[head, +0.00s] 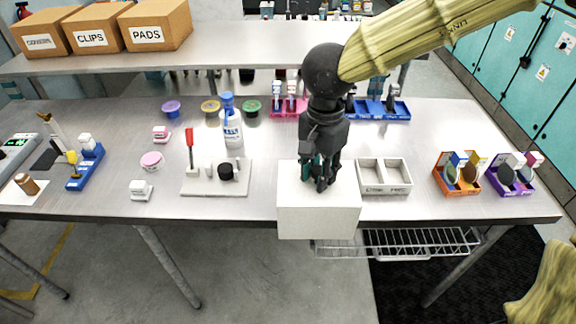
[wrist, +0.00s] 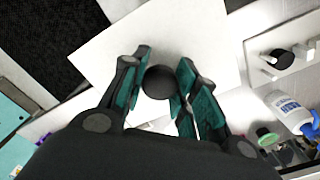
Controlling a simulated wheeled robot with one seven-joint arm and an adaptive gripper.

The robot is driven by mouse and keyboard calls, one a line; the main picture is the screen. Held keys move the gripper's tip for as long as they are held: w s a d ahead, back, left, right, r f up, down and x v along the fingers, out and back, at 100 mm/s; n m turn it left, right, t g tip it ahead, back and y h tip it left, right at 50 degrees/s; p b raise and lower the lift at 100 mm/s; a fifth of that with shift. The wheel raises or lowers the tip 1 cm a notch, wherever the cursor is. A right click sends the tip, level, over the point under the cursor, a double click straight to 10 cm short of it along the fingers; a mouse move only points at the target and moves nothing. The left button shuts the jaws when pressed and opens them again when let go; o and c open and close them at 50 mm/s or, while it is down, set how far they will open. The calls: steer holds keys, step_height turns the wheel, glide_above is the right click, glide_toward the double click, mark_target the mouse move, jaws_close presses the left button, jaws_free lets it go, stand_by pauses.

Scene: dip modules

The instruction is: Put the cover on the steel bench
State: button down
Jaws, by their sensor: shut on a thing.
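The cover (head: 318,214) is a white box with a flat top and a dark round knob (wrist: 159,82). My gripper (head: 318,184) points down over its top, with its teal-padded fingers shut on the knob. In the wrist view the white top of the cover (wrist: 100,62) spreads out behind the fingers. The steel bench (head: 255,202) is the long grey table. The cover is at its front edge, and its lower front hangs past that edge in the picture. Its underside is hidden, so I cannot tell whether it touches the bench.
A two-compartment tray (head: 384,190) stands right of the cover. A white stand (head: 214,186) with a red-handled tool is to the left, with a wash bottle (head: 232,130) behind. Orange (head: 455,187) and purple (head: 512,187) holders sit further right. Bare bench lies between tray and orange holder.

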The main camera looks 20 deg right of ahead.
steer(key=shift+w+r, duration=0.2)
steer(key=shift+w, duration=0.3)
steer(key=w+f+p, duration=0.2)
steer(key=w+p, duration=0.1)
steer(key=w, duration=0.4)
steer(key=w+f+p, duration=0.3)
steer(key=w, duration=0.4)
steer(key=shift+w+a, duration=0.15)
steer(key=shift+w, duration=0.1)
steer(key=shift+f, duration=0.2)
steer(key=c, duration=1.1)
jaws_free()
steer(key=shift+r, duration=0.1)
step_height(320, 180, up, 12)
steer(key=b, duration=0.2)
steer(key=shift+b, duration=0.3)
